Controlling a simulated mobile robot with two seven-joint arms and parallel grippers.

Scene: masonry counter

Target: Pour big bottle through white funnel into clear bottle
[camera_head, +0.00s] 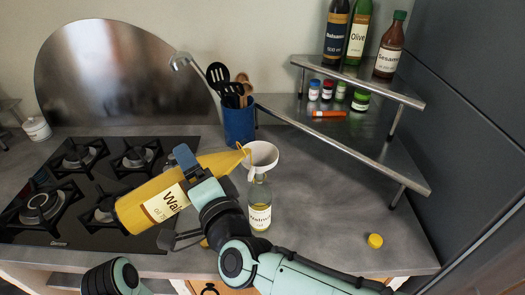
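The big bottle (150,207), golden with a white label reading "Wal…", is tilted with its neck up to the right. My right gripper (195,172) is shut around its body. The bottle's mouth is at the left rim of the white funnel (262,156), and a thin golden streak shows there. The funnel sits tilted in the neck of the clear bottle (259,193), which stands upright on the counter. The clear bottle has a white label and some yellowish content; its level is hard to tell. Part of my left arm shows at the bottom left; its gripper is out of view.
A yellow cap (375,240) lies on the counter at right. A blue utensil holder (239,125) stands behind the funnel. A gas hob (88,170) lies at left. A metal corner shelf (385,150) with bottles and small jars stands at right.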

